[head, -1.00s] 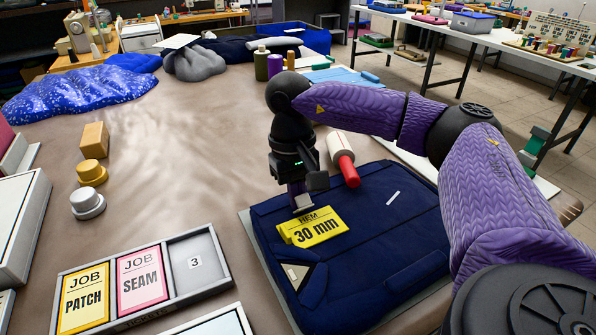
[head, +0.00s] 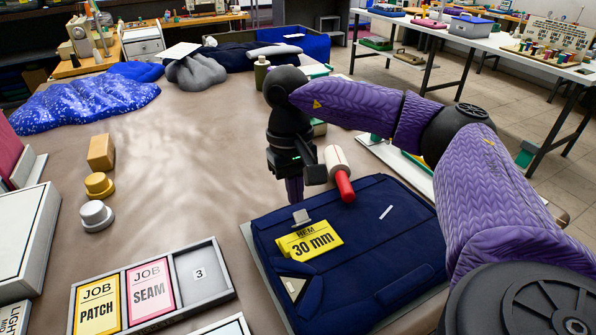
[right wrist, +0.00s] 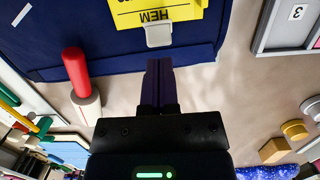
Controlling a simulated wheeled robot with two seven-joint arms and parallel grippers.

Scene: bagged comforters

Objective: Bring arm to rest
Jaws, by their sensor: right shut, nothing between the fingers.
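My right gripper (head: 294,190) hangs from the purple right arm (head: 345,105), just beyond the far edge of a folded navy garment (head: 365,245). In the right wrist view its fingers (right wrist: 158,85) are together with nothing between them. A yellow "HEM 30 mm" tag (head: 309,240) with a grey clip (head: 301,217) lies on the garment, apart from the fingers. It also shows in the right wrist view (right wrist: 155,12). My left gripper is not in view.
A red-handled roller (head: 343,180) lies right beside my right gripper. A grey job-card tray (head: 215,270) sits front left, its slot marked 3 empty of a card. Wooden and round blocks (head: 99,185) stand left. The table's middle left (head: 190,170) is clear.

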